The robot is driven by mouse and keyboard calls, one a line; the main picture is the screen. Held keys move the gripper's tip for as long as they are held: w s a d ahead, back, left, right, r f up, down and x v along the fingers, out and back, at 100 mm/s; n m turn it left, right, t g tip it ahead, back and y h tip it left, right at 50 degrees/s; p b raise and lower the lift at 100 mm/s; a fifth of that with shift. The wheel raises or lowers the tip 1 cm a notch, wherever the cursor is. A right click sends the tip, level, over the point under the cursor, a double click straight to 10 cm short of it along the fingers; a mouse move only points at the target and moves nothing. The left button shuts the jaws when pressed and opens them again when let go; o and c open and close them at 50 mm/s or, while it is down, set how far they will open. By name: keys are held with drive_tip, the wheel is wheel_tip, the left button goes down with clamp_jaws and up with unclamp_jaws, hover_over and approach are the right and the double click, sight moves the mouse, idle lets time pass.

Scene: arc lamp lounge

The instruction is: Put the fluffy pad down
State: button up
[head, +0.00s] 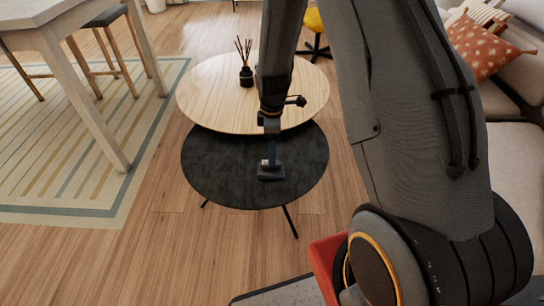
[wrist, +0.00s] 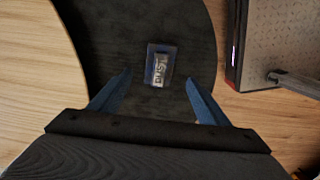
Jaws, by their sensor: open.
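In the head view the pad (head: 270,175) is on the right part of the black table top (head: 215,165). My gripper (wrist: 157,78) is open, its two blue fingers spread apart with nothing between them in the wrist view. The pad shows just beyond the fingertips. In the head view my gripper (head: 270,158) is directly over the pad; the exact gap is hard to tell.
A pale wooden round table (head: 205,95) overlaps the black one behind, with a dark reed diffuser (head: 246,76) on it. A sofa (head: 515,150) with cushions stands at right. A tall table (head: 80,70) stands at left on a striped rug (head: 60,180). Wood floor is clear in front.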

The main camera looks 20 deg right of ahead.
drive_tip(key=s+a+r+m, duration=0.3)
drive_tip(key=s+r, duration=0.2)
drive_tip(key=r, duration=0.4)
drive_tip(key=s+a+r+m, duration=0.2)
drive_tip(key=s+r+m, duration=0.15)
drive_tip(key=r, duration=0.55)
drive_tip(key=s+a+r+m, duration=0.1)
drive_tip(key=s+r+m, duration=0.2)
drive_tip(key=s, duration=0.5)
drive_tip(key=s+a+r+m, duration=0.2)
drive_tip(key=s+r+m, duration=0.1)
drive_tip(key=s+r, duration=0.3)
drive_tip(key=s, duration=0.2)
drive_tip(key=shift+s+r+y, duration=0.15)
drive_tip(key=shift+s+y, duration=0.15)
drive_tip(key=shift+a, duration=0.1)
drive_tip(key=d+r+m+p, duration=0.2)
drive_tip(key=d+r+p, duration=0.5)
drive_tip(key=p, duration=0.7)
drive_tip(key=shift+d, duration=0.3)
drive_tip(key=shift+o, duration=0.3)
drive_tip(key=shift+f, duration=0.1)
